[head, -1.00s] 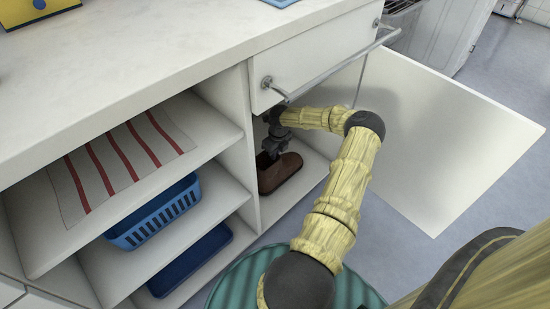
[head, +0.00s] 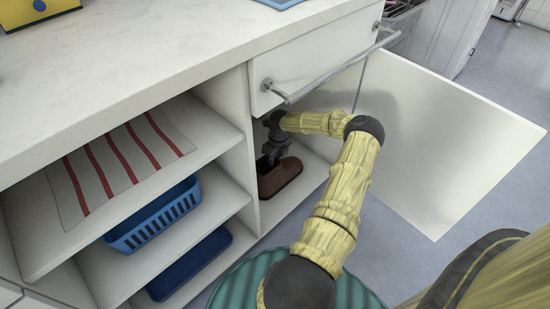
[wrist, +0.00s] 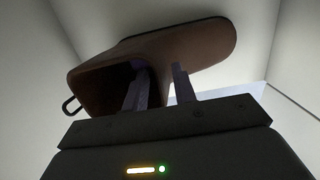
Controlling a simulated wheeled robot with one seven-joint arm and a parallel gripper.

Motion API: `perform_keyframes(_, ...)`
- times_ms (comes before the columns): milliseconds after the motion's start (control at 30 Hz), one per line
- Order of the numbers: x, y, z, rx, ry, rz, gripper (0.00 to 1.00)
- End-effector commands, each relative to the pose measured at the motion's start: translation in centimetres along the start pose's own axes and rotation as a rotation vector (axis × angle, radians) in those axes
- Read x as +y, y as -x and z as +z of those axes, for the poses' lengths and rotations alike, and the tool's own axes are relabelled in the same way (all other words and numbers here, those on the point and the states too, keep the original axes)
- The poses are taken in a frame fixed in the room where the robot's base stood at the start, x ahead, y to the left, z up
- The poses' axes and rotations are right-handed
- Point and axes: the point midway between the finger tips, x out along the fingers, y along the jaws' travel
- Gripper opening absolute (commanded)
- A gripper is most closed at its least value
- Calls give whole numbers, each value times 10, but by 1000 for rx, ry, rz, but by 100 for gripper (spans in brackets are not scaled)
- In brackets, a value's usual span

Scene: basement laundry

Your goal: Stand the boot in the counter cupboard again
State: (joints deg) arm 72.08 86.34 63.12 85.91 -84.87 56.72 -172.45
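The brown boot (head: 283,180) stands upright on the cupboard floor, under the drawer front; it also shows in the wrist view (wrist: 200,45), with its dark opening at lower left, a pull loop at the left and the toe at upper right. My gripper (head: 271,160) reaches down at the boot's top. In the wrist view my gripper (wrist: 163,80) has one finger inside the shaft opening and the other outside, with the shaft wall between them. It looks shut on that wall. The fingertips are partly hidden in the head view.
The cupboard's white door (head: 440,140) stands wide open to the right. A drawer front with a rail handle (head: 330,75) hangs above the opening. Left shelves hold a striped cloth (head: 120,165), a blue basket (head: 155,218) and a blue tray (head: 190,262).

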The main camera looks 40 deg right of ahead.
Motion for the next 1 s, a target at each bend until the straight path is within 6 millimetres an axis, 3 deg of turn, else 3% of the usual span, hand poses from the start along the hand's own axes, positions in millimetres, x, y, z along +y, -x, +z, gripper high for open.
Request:
perform_keyframes(433,-1,69,1,-1,0,-1,27)
perform_keyframes(1000,0,74,0,0,0,0,27)
